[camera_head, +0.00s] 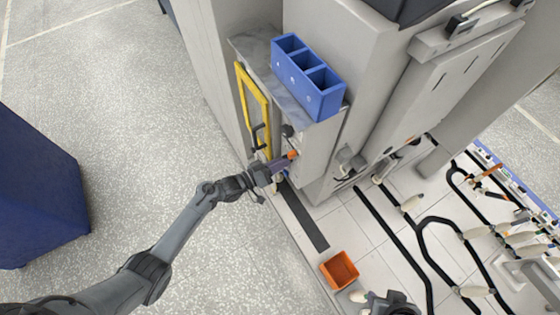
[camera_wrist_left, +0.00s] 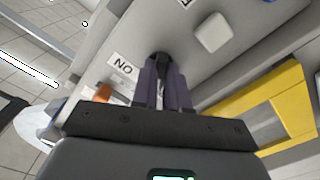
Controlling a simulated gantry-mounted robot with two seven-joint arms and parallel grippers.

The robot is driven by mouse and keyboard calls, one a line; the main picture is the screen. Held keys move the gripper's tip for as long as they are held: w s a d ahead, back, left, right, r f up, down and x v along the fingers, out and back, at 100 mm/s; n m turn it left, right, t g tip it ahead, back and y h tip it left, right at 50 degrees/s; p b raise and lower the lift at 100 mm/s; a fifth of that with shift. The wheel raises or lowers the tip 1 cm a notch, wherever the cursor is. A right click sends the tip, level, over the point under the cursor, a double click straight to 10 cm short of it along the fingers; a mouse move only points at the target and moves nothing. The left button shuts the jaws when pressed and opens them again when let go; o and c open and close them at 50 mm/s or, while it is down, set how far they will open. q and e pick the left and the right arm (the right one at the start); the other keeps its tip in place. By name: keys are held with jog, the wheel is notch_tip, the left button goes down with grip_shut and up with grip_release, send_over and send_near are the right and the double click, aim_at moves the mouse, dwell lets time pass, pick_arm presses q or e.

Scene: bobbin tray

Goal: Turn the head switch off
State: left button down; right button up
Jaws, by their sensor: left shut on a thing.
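The head switch (camera_wrist_left: 161,62) is a small dark knob on the grey cabinet face in the left wrist view, with a white label (camera_wrist_left: 122,67) beside it whose letters appear upside down. My left gripper (camera_head: 278,167) is at the cabinet face in the head view. Its two fingers (camera_wrist_left: 164,78) are shut on the switch in the left wrist view, and they hide part of it. In the head view the gripper covers the switch. A dark part of my right arm (camera_head: 392,304) shows at the bottom edge, and its fingers cannot be made out.
A blue three-compartment box (camera_head: 308,82) stands on the cabinet ledge above my left gripper. A yellow frame (camera_head: 254,110) is on the cabinet's left side. Tracks with several bobbins lie at right. The speckled floor at left is mostly free.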

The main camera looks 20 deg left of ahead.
pick_arm(q)
jog(key=shift+n, duration=0.6)
jog(key=c, duration=1.1)
grip_release()
jog(key=shift+c, duration=0.2)
jog(key=shift+s, duration=0.1)
jog(key=p+v, duration=0.1)
jog(key=v, duration=0.9)
jog(key=shift+s+a, duration=0.25)
jog(key=shift+s, duration=0.05)
